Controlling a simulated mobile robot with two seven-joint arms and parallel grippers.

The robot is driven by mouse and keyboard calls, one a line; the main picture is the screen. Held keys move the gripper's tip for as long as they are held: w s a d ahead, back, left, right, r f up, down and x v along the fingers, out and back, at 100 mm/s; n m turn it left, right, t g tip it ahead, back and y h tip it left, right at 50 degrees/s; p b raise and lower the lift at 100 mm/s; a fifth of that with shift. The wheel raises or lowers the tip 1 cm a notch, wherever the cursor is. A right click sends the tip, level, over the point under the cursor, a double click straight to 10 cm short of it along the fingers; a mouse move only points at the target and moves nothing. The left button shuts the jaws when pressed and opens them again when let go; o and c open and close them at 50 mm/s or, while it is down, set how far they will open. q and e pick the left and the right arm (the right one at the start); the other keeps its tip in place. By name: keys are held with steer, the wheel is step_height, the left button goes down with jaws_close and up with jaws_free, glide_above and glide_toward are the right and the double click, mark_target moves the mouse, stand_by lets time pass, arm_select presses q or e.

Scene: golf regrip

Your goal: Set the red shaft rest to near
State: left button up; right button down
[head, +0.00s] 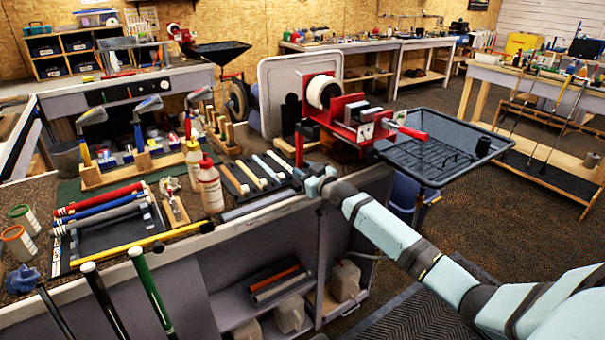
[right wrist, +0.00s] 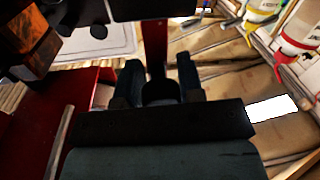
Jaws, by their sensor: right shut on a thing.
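The red shaft rest shows as a narrow red upright bar (head: 299,148) at the bench's right end, just left of the larger red vise frame (head: 350,131). My right gripper (head: 314,182) reaches in from the right and is at the bar's lower end. In the right wrist view, my right gripper (right wrist: 160,84) has a finger on each side of a dark round part at the foot of the red bar (right wrist: 155,48), and is shut on it. The fingertips are dark there, so the exact contact is hard to see. My left gripper is not in view.
A black mesh tray (head: 440,150) sits right of the vise. The floor (head: 480,215) at right is open.

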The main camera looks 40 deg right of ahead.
steer(key=c, duration=0.8)
jaws_free()
steer(key=s, duration=1.3)
steer(key=shift+s+d, duration=0.35)
steer(key=shift+s, duration=0.05)
